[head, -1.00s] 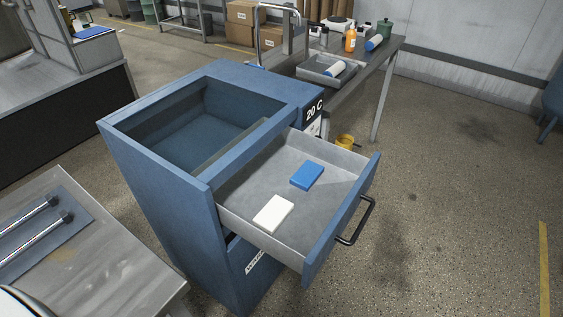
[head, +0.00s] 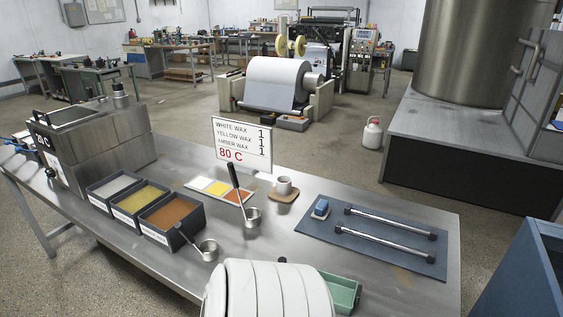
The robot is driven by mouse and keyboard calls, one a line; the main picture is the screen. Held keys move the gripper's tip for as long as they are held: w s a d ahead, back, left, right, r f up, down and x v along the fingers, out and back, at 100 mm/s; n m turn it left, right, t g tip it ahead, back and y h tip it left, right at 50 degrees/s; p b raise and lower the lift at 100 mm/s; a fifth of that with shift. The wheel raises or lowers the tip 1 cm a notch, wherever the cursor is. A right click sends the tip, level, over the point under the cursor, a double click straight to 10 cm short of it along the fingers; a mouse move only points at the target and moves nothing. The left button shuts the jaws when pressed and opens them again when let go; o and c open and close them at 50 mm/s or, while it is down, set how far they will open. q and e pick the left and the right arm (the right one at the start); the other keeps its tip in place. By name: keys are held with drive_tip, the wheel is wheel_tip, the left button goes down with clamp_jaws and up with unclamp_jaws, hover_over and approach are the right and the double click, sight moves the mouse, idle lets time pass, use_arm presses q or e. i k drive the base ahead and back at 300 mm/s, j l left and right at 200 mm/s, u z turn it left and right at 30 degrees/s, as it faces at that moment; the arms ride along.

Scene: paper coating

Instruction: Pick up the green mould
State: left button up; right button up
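The green mould (head: 343,291) is a shallow, pale green tray on the near edge of the steel table (head: 330,255). Its left part is hidden behind a white, ribbed, rounded shape in the foreground, which looks like part of my own arm. The visible part of the mould looks empty. Neither of my grippers shows in the head view, so I cannot see what they hold.
A blue mat (head: 300,226) with two metal rods and a blue block lies right of centre. Ladles, a cup (head: 284,186) and bins of white, yellow and amber wax (head: 172,213) stand leftward. A sign (head: 241,143) stands behind. A blue cabinet (head: 520,270) is at right.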

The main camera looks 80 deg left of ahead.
sight(345, 293)
drive_tip(key=u, duration=2.15)
